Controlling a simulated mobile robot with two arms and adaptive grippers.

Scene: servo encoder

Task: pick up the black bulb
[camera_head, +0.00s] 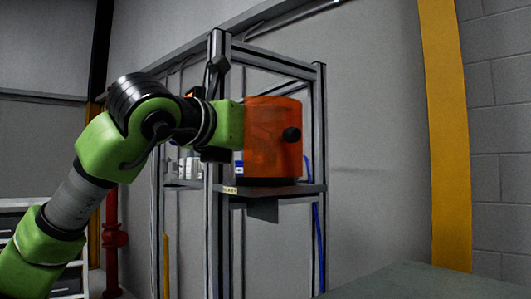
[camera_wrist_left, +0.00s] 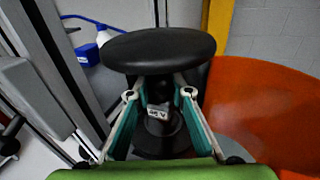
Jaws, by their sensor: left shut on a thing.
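In the left wrist view, the black bulb (camera_wrist_left: 158,46) has a wide rounded top and a narrower lower part. My left gripper (camera_wrist_left: 159,95) has its two teal-and-white fingers on either side of the part below the top, shut on it. A small white label (camera_wrist_left: 158,111) shows between the fingers. In the head view, my left arm reaches in from the left, and its gripper and the bulb are hidden at the orange housing (camera_head: 268,145). My right gripper is not in view.
The orange housing, with a black round knob (camera_head: 291,134), stands on a shelf (camera_head: 275,190) in a metal frame (camera_head: 216,235). A blue-and-white object (camera_wrist_left: 85,50) lies left of the bulb. A grey-green surface (camera_head: 430,283) is at the lower right.

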